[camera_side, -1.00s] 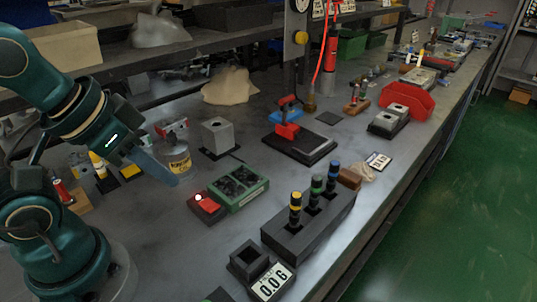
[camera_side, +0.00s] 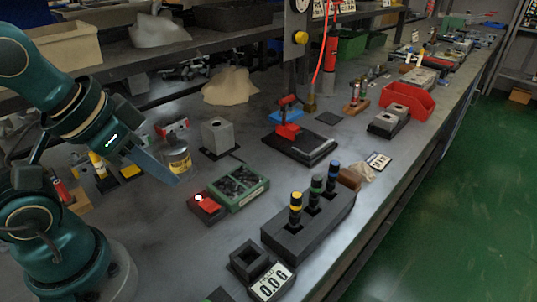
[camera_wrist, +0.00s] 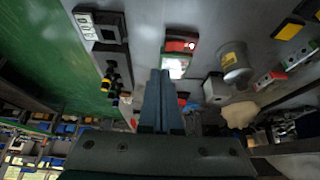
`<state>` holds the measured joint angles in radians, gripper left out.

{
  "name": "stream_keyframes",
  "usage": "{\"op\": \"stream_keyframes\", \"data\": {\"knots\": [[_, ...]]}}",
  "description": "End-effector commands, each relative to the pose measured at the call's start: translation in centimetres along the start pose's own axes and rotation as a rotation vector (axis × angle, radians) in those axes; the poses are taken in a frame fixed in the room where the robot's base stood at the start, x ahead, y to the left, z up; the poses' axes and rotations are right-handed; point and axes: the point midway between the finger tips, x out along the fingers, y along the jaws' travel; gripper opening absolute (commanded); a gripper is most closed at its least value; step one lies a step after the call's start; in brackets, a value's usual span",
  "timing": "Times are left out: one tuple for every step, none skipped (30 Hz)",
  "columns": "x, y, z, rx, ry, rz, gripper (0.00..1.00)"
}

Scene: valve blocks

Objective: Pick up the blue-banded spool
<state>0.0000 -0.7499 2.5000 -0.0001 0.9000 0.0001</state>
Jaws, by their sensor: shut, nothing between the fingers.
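The blue-banded spool (camera_side: 332,176) stands upright in a dark rack block (camera_side: 300,240) in the side view, at the end farther from the scale display. A green-banded spool (camera_side: 315,192) and a yellow-banded spool (camera_side: 295,208) stand in the same block. The lower parts of the spools are hidden in the block. My gripper (camera_side: 174,180) is at the left, well apart from the rack, with its fingers shut and empty. In the wrist view my gripper (camera_wrist: 160,74) shows its two fingers together. The spools look small and dark there, left of the fingers.
A green tray (camera_side: 238,187) and a red box with a lit button (camera_side: 206,207) lie between my gripper and the rack. A jar (camera_side: 178,160) stands close by the fingers. A square holder (camera_side: 248,262) and a scale display (camera_side: 271,283) are in front of the rack.

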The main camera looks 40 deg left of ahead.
Motion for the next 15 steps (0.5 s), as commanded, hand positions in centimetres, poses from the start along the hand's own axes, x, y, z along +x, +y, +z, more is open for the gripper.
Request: {"op": "stream_keyframes", "data": {"knots": [[0.0,0.0,0.0,0.0,0.0,0.0,0.0],[0.0,0.0,0.0,0.0,0.0,0.0,0.0],[0.0,0.0,0.0,0.0,0.0,0.0,0.0],[0.0,0.0,0.0,0.0,0.0,0.0,0.0],[0.0,0.0,0.0,0.0,0.0,0.0,0.0],[0.0,0.0,0.0,0.0,0.0,0.0,0.0],[0.0,0.0,0.0,0.0,0.0,0.0,0.0],[0.0,0.0,0.0,0.0,0.0,0.0,0.0],[0.0,0.0,0.0,0.0,0.0,0.0,0.04],[0.0,0.0,0.0,0.0,0.0,0.0,0.15],[0.0,0.0,0.0,0.0,0.0,0.0,0.27],[0.0,0.0,0.0,0.0,0.0,0.0,0.42],[0.0,0.0,0.0,0.0,0.0,0.0,0.54],[0.0,0.0,0.0,0.0,0.0,0.0,0.59],[0.0,0.0,0.0,0.0,0.0,0.0,0.59]]}}
